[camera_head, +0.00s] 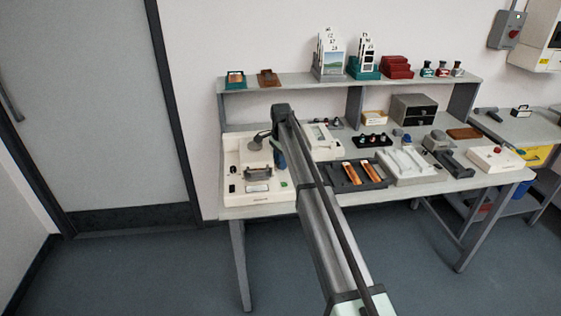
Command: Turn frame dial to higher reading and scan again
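A cream-white machine (229,205) stands at the left end of the bench. It has a dark bracket-like part in its middle, a small display (258,188), a dark knob (232,188) at the left and a green button (284,184) at the right. I cannot tell which part is the frame dial, and no reading is legible. My arm rises from the bottom of the picture and ends over the machine's right side, covering part of it. My gripper is around the dark parts by the arm's far end; its fingers cannot be made out.
Right of the arm are a dark tray (376,184) with orange-brown strips, a white device (405,164), and a white box with a red knob (494,158). Dark drawers (413,109) stand behind. A shelf (290,82) above holds cards and small boxes. Floor before the bench is clear.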

